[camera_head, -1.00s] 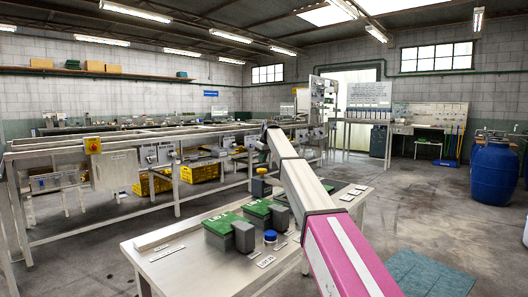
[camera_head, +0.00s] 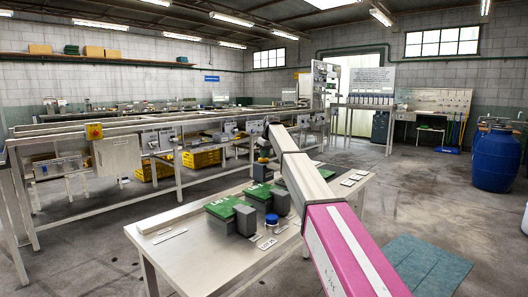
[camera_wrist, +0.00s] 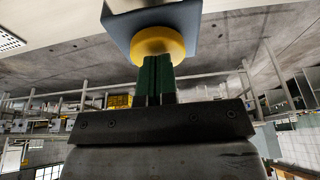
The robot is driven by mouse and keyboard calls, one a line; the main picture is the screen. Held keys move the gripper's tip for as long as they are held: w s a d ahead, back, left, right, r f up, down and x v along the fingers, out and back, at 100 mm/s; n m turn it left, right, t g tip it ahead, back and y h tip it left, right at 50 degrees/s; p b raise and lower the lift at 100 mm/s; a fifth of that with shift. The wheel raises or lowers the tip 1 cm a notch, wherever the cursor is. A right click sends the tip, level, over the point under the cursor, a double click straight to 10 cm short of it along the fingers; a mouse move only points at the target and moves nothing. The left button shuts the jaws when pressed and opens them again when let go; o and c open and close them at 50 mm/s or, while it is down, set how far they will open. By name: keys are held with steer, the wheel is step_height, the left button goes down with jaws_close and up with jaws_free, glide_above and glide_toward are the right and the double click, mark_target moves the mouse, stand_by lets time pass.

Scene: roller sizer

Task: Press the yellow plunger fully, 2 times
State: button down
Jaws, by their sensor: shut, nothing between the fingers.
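The yellow plunger (camera_wrist: 158,41) is a round knob on a blue-grey box (camera_wrist: 122,22), seen upside down in the wrist view. My gripper (camera_wrist: 157,60) is shut and empty, its green fingertips end-on against or very close to the knob's face. The fingertips hide part of the knob, and I cannot tell how far it is pressed in. In the head view the box (camera_head: 262,173) stands at the back of the near table, with my gripper (camera_head: 263,157) directly above it, largely hiding the knob.
The near table (camera_head: 190,255) also holds green-topped boxes (camera_head: 222,208), a blue-lidded jar (camera_head: 271,221) and several small labels. A long metal conveyor frame (camera_head: 140,135) runs behind it. Blue barrels (camera_head: 495,160) stand at the right.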

mark_target(268, 163)
steer(key=shift+f, duration=0.1)
steer(key=shift+r, duration=0.25)
steer(key=v, duration=1.3)
steer(key=shift+w+a+r, duration=0.2)
steer(key=shift+a+r, duration=0.1)
steer(key=shift+r, duration=0.1)
